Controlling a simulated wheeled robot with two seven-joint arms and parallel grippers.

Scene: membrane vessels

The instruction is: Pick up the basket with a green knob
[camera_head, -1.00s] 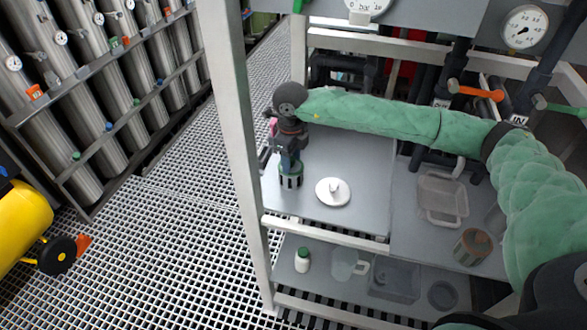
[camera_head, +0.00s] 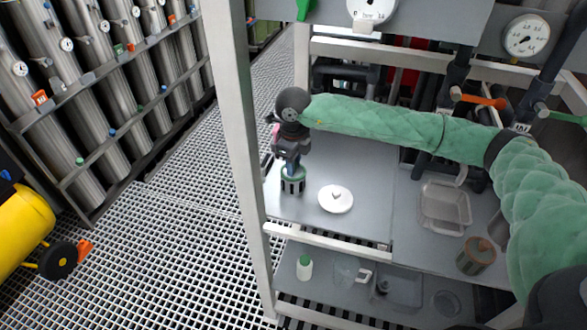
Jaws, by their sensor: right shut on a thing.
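My right gripper (camera_head: 290,165) points down at the left end of the upper shelf and is shut on the top of a small basket. The basket (camera_head: 293,184) is a short upright cylinder with a green rim and dark vertical slots. Its knob is hidden between the fingers, so I cannot make out its colour. I cannot tell whether the basket's bottom touches the grey shelf (camera_head: 310,210). A second slotted container (camera_head: 476,257) with a brownish top stands at the right of the shelf. My left gripper is not in view.
A white round lid (camera_head: 336,198) lies just right of the basket. A clear tray (camera_head: 445,207) is farther right. The lower shelf holds a white bottle with a green cap (camera_head: 304,268) and a clear jug (camera_head: 344,270). A white frame post (camera_head: 238,160) stands left of the gripper.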

